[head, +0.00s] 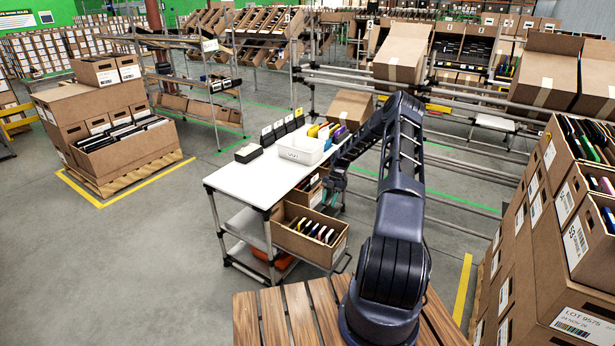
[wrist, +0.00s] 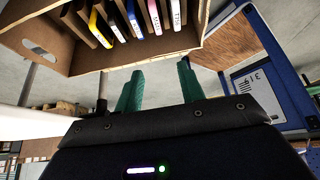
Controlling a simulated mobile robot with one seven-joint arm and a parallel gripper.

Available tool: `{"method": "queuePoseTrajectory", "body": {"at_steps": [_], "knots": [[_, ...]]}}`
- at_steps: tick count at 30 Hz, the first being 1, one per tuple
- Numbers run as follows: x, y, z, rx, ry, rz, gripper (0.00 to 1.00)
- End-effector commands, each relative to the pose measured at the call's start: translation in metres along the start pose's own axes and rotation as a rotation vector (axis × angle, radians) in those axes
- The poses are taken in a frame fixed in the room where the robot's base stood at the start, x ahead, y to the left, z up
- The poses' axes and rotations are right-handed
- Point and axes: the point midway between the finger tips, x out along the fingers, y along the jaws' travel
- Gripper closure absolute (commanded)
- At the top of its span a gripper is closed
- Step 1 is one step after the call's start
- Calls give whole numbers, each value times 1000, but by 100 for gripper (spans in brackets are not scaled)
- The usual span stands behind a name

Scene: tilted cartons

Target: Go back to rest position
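My gripper (head: 333,188) is beside the right side of the white-topped cart, close to the cartons there. In the wrist view my gripper's two teal fingers (wrist: 158,88) stand apart with a clear gap and nothing between them. A tilted carton (head: 305,240) with several coloured flat items hangs at the cart's front. A carton with coloured items (wrist: 130,30) also shows at the top of the wrist view, beyond the fingertips. My arm reaches forward from the slatted wooden surface.
The white cart top (head: 250,180) holds a white bin (head: 300,148) and several black boxes. Stacked cartons (head: 570,215) stand close on the right. A loaded pallet (head: 125,150) is at the left. The grey floor (head: 130,270) at the lower left is clear.

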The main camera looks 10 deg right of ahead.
Motion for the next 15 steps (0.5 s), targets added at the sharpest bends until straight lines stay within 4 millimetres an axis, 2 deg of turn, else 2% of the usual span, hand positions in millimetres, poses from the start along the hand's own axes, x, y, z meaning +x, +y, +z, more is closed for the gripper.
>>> {"method": "queuePoseTrajectory", "body": {"at_steps": [5, 15], "knots": [[-13, 1, -8, 26, -18, -8, 61], [-93, 3, -69, 236, -135, -40, 61]]}}
